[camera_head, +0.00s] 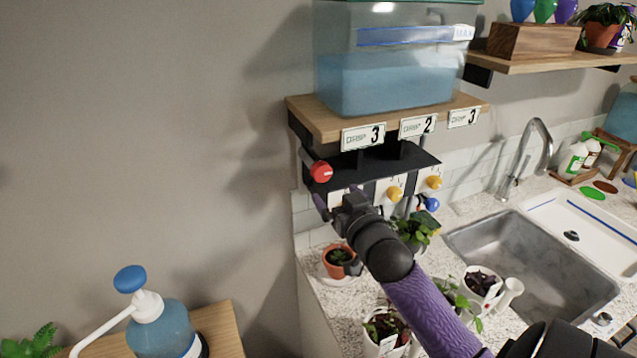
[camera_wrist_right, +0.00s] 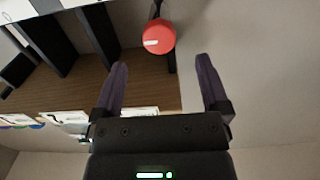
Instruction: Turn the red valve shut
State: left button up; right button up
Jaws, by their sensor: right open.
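The red valve (camera_head: 321,171) is a round knob with a white mark, at the left end of the black panel under the tank shelf. In the right wrist view the red valve (camera_wrist_right: 159,36) lies just beyond the fingertips, between the lines of the two fingers. My right gripper (camera_head: 322,200) is just below the valve in the head view, its fingers partly hidden by its own body. In the wrist view the right gripper (camera_wrist_right: 161,65) is open with nothing between its purple fingers. My left gripper is not in view.
Yellow knobs (camera_head: 395,194) and a blue knob (camera_head: 432,204) sit right of the valve. A blue water tank (camera_head: 385,82) stands on the wooden shelf (camera_head: 322,117). Potted plants (camera_head: 338,257) crowd the counter below. A pump bottle (camera_head: 160,325) stands lower left. The wall left is bare.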

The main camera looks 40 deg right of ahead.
aim_at(324, 175)
jog(key=x, duration=0.6)
jog(key=b+x, duration=0.1)
jog(key=x, duration=0.3)
jog(key=shift+d+r, duration=0.1)
jog(key=shift+r, duration=0.2)
